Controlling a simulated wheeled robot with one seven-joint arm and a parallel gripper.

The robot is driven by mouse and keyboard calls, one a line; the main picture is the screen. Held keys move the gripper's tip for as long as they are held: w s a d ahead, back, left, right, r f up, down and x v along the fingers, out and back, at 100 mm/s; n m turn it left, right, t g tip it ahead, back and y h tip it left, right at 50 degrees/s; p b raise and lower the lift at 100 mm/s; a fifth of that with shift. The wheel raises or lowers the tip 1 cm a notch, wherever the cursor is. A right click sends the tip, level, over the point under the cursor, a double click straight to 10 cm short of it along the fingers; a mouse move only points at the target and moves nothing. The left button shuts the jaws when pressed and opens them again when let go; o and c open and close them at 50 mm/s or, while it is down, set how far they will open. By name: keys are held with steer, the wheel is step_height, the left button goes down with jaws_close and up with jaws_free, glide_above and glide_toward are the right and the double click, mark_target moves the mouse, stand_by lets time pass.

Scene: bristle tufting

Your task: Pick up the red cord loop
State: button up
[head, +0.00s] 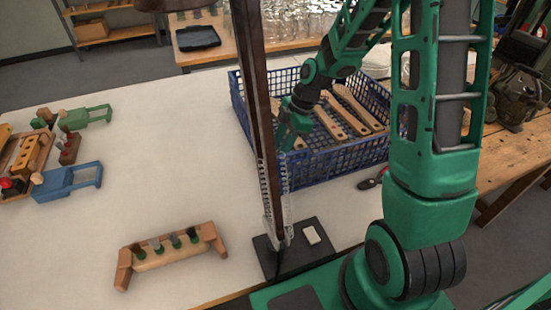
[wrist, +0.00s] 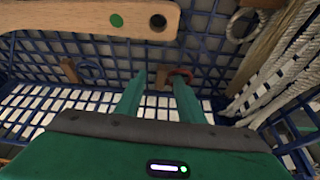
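A small red cord loop (wrist: 183,74) shows in the wrist view at the tip of the right finger. It hangs by a small wooden end piece inside the blue crate; I cannot tell whether the finger touches it or passes into it. My gripper (wrist: 159,84) is open, with its two green fingers apart and nothing clearly held between them. In the head view my gripper (head: 287,135) is down in the left part of the blue crate (head: 340,167). The loop cannot be made out in the head view.
Wooden brush handles (head: 352,108) lie in the crate, and one handle (wrist: 90,17) crosses the wrist view's top. White rope (wrist: 285,65) hangs at its right. A dark upright post (head: 262,120) stands before the crate. A wooden rack (head: 170,253) stands on the white table.

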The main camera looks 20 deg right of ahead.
jaws_close()
steer(key=shift+r, duration=0.15)
step_height(320, 180, up, 10)
stand_by(0.6)
